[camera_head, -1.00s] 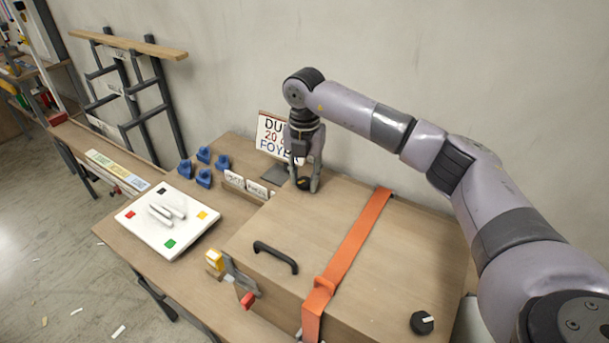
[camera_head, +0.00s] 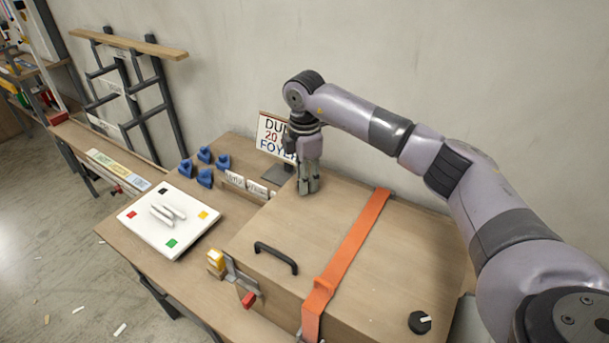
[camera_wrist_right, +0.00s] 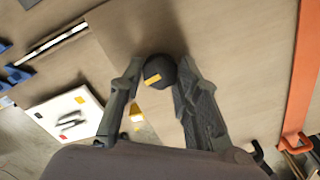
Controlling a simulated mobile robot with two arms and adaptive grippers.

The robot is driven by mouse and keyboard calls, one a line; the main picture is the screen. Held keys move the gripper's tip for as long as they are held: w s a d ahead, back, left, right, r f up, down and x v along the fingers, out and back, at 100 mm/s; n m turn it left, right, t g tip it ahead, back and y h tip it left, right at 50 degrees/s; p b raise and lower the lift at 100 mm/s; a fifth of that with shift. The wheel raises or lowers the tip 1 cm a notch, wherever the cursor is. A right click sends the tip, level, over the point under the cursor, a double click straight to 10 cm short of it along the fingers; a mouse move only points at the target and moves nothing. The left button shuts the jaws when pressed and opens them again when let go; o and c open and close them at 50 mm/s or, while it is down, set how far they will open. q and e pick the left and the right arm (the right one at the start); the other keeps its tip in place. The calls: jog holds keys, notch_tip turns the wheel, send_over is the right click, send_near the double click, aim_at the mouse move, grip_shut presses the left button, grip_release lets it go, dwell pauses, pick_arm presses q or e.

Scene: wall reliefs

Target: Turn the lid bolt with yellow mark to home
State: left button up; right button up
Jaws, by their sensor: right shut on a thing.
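The lid bolt with the yellow mark (camera_wrist_right: 160,71) is a round black knob on the wooden crate lid (camera_head: 340,215), at the lid's far left corner. In the right wrist view its yellow mark faces the lower left of the knob. My right gripper (camera_head: 309,189) points down over that corner and is shut on the bolt, one finger on each side of it. In the head view the fingers hide the bolt. A second black bolt with a white mark (camera_head: 420,322) sits at the lid's near right corner. My left gripper is not in view.
An orange strap (camera_head: 345,262) crosses the lid, and a black handle (camera_head: 276,257) stands left of it. A toggle clamp (camera_head: 238,281) is at the crate's left side. A sign (camera_head: 272,138) stands behind my gripper. A white board (camera_head: 168,219) and blue blocks (camera_head: 204,176) lie left.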

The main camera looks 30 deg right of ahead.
jog(key=shift+r+m, duration=0.1)
jog(key=shift+m, duration=0.9)
jog(key=shift+o, duration=0.2)
jog(key=o, duration=1.1)
jog(key=shift+o, duration=0.2)
notch_tip(320, 180, up, 12)
